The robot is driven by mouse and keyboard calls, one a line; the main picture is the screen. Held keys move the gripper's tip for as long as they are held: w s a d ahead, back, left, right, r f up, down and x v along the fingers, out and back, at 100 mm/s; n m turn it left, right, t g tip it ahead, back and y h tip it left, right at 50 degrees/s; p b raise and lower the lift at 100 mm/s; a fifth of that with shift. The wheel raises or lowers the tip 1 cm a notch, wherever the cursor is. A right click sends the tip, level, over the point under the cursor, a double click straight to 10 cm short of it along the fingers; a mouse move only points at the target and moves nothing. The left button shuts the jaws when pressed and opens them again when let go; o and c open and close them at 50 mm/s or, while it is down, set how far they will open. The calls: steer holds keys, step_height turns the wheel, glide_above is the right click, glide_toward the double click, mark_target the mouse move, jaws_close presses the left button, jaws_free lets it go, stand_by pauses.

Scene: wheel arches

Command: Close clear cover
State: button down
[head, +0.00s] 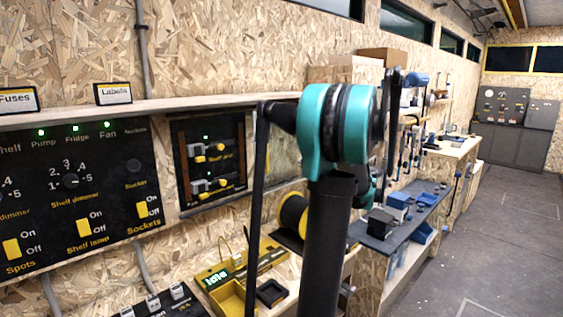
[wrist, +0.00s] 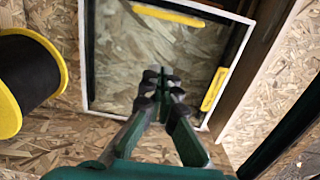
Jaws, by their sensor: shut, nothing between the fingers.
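The clear cover (wrist: 112,58) fills the upper middle of the wrist view. It is a see-through pane with a pale outer frame, a dark border and yellow strips, and chipboard shows through it. In the head view part of the clear cover (head: 284,153) shows to the right of the black switch panel (head: 211,158), apart from the panel's face, partly behind my arm. My gripper (wrist: 163,80) is shut and empty, its fingertips in front of the pane. I cannot tell whether they touch it. My gripper is hidden in the head view.
A yellow-flanged black spool (wrist: 38,82) stands left of my gripper. Below the panels, a yellow tester (head: 218,277) and a black tray (head: 272,292) sit on the bench. A larger control panel (head: 75,195) is at left. The floor (head: 490,240) at right is clear.

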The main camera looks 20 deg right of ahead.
steer(key=w+a, duration=0.7)
steer(key=w, duration=0.1)
steer(key=shift+w+a, duration=0.25)
steer(key=shift+a, duration=0.15)
steer(key=shift+a, duration=0.15)
steer(key=s+a, duration=0.5)
steer(key=a, duration=0.9)
steer(key=s+a, duration=0.5)
steer(key=a, duration=0.9)
steer(key=shift+s, duration=0.15)
